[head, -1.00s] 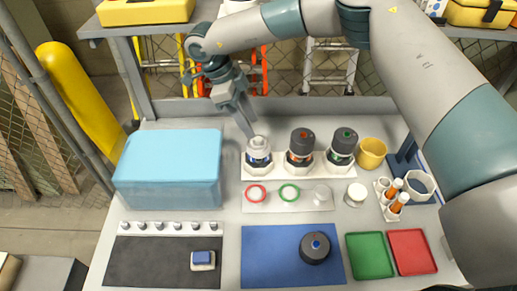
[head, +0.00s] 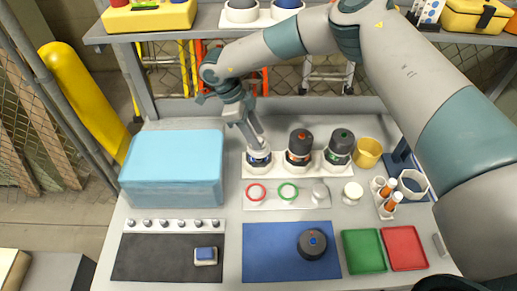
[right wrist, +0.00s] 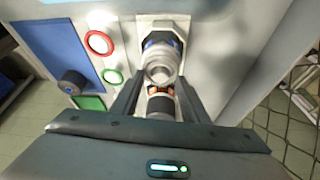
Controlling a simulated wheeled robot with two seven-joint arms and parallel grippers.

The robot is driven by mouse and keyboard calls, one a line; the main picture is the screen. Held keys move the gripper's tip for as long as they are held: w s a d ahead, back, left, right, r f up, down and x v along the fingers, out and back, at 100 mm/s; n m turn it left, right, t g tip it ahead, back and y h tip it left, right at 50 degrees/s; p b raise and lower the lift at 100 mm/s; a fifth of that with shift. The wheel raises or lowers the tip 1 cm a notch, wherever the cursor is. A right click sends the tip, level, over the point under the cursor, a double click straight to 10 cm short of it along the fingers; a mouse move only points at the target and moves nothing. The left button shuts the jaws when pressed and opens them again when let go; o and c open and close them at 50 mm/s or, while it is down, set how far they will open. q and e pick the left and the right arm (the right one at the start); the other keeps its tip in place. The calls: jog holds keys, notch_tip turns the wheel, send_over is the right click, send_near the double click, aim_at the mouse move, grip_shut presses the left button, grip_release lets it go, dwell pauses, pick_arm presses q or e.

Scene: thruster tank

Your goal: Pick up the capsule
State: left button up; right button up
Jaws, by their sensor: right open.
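The capsule (head: 258,158) stands upright in the left seat of a white rack (head: 283,180). It has a pale metallic top and a blue band. It also shows in the right wrist view (right wrist: 163,62), just ahead of the fingers. My right gripper (head: 257,143) reaches down to the capsule's top from behind, and its fingers partly cover it in the head view. In the right wrist view the gripper (right wrist: 160,88) has its two fingers apart. I cannot tell whether they touch the capsule. My left gripper is in neither view.
Red-marked (head: 299,145) and green-marked (head: 340,145) dark-capped capsules stand right of it, close by. A light-blue box (head: 172,168) stands left. A dark round cap with a blue dot (head: 312,243) lies on the blue mat (head: 265,255). A yellow cup (head: 368,153) stands right.

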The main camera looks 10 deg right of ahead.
jog(key=shift+f, duration=0.15)
grip_shut()
jog(key=shift+w+r+b, duration=0.1)
jog(key=shift+r+b, duration=0.4)
jog(key=shift+r, duration=0.2)
notch_tip(320, 180, up, 9)
jog(key=b, duration=0.3)
jog(key=shift+b, duration=0.35)
jog(key=shift+f, duration=0.1)
